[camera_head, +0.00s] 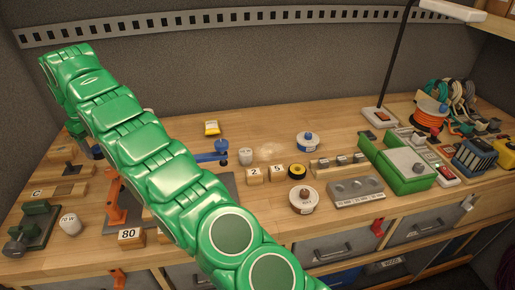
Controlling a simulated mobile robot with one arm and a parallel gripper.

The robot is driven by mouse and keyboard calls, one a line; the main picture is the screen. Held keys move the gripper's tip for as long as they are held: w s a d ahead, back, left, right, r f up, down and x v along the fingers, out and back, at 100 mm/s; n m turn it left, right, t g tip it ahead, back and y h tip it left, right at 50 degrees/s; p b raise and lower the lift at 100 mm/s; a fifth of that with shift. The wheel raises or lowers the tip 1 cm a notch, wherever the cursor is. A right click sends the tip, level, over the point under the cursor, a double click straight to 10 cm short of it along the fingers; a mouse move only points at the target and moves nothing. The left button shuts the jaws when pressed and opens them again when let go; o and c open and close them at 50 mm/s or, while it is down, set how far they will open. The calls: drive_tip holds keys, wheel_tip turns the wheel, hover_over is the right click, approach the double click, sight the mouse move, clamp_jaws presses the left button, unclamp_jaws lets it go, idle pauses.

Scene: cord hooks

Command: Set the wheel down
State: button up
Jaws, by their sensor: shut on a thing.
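My green arm crosses the left half of the view, from the bottom middle to the upper left. My gripper is not visible; the arm hides the bench behind it. I cannot make out a wheel held by it. A round white disc (303,201) with a label stands on the bench near the front edge, right of the arm. A smaller white round piece with a blue top (307,139) stands farther back. I cannot tell whether either one is the wheel.
Number blocks (254,175), a yellow-black ring (297,171), a grey holed block (355,190) and a green box (406,167) stand right of the arm. An orange piece (116,204) and a block marked 80 (131,237) are at left. Bare wood (270,125) shows at the back middle.

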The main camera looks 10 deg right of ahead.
drive_tip(key=w+d+r+m, duration=0.2)
drive_tip(key=d, duration=1.3)
drive_tip(key=w+d+r+m, duration=0.2)
drive_tip(key=w+d+m, duration=0.1)
drive_tip(key=d, duration=1.2)
drive_tip(key=s+d+m, duration=0.1)
drive_tip(key=s+d, duration=0.5)
drive_tip(key=d, duration=0.3)
drive_tip(key=s+d+f+m, duration=0.1)
drive_tip(key=s+d+m, duration=0.1)
drive_tip(key=s+d, duration=0.45)
drive_tip(key=s+d+m, duration=0.1)
drive_tip(key=s+d, duration=0.3)
drive_tip(key=d, duration=0.7)
hover_over(277, 151)
drive_tip(key=f, duration=0.9)
drive_tip(key=shift+s, duration=0.4)
drive_tip(key=shift+w+d+f, duration=0.1)
drive_tip(key=shift+w+f, duration=0.35)
drive_tip(key=shift+f, duration=1.6)
drive_tip(key=shift+f, duration=0.15)
